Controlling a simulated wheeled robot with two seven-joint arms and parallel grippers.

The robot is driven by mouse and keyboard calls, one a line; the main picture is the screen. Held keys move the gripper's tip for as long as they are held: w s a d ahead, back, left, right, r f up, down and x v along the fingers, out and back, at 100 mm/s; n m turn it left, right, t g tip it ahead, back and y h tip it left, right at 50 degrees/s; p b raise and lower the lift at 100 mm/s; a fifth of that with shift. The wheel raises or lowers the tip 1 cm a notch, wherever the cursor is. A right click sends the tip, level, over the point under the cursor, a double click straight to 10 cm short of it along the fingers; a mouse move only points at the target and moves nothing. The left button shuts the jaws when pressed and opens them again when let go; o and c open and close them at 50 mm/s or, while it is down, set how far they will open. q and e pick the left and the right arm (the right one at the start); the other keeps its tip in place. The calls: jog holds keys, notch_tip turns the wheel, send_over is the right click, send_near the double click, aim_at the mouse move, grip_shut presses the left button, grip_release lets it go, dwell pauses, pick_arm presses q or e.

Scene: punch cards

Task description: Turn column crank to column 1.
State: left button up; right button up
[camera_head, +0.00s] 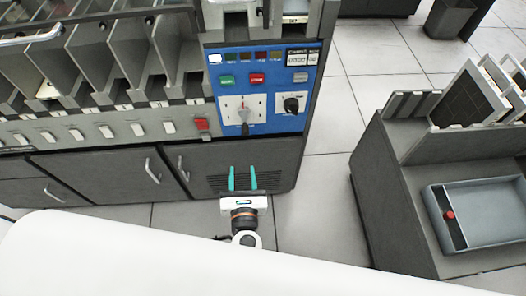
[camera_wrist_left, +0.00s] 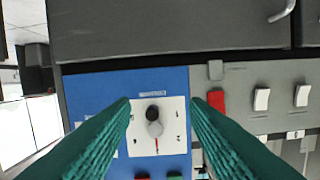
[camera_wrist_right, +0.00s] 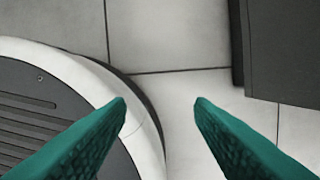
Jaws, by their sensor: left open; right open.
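The column crank (camera_head: 244,113) sits on a white dial plate (camera_head: 257,101) on the blue control panel. In the head view its black handle hangs down from the grey hub, and a thin red mark shows above the hub. The left wrist view shows the crank (camera_wrist_left: 153,120) upside down, between the fingertips in the picture. The dial numbers are too small to read. My left gripper (camera_head: 243,172) is open and empty, with teal fingers, in front of the cabinet and lower than the crank in the head view. My right gripper (camera_wrist_right: 161,104) is open and empty over the floor.
A second black knob (camera_head: 291,104) is right of the crank. Green (camera_head: 226,80) and red (camera_head: 257,79) buttons are above. A red switch (camera_head: 202,124) is left of the panel. A grey table with a tray (camera_head: 483,243) stands right, with clear floor between.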

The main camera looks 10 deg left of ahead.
aim_at(246, 135)
pick_arm(q)
jog(key=shift+m+t, duration=0.6)
jog(key=shift+t, duration=0.2)
jog(key=w+r, duration=0.1)
jog(key=w, duration=0.2)
jog(key=w+r+b, duration=0.1)
jog(key=w, duration=0.2)
jog(key=w+a+r, duration=0.1)
jog(key=w, duration=0.2)
jog(key=shift+w+a, duration=0.1)
jog(key=shift+w, duration=0.25)
jog(key=shift+w+a, duration=0.2)
jog(key=shift+w, duration=0.45)
pick_arm(e)
jog(key=shift+w+d+r, duration=0.1)
jog(key=shift+w+r, duration=0.4)
jog(key=shift+w, duration=0.15)
jog(key=shift+w+d+r, duration=0.1)
jog(key=shift+w+r, duration=0.35)
jog(key=shift+w, duration=0.2)
pick_arm(q)
jog(key=shift+c, duration=0.5)
grip_shut()
pick_arm(e)
jog(key=shift+s+f, duration=0.1)
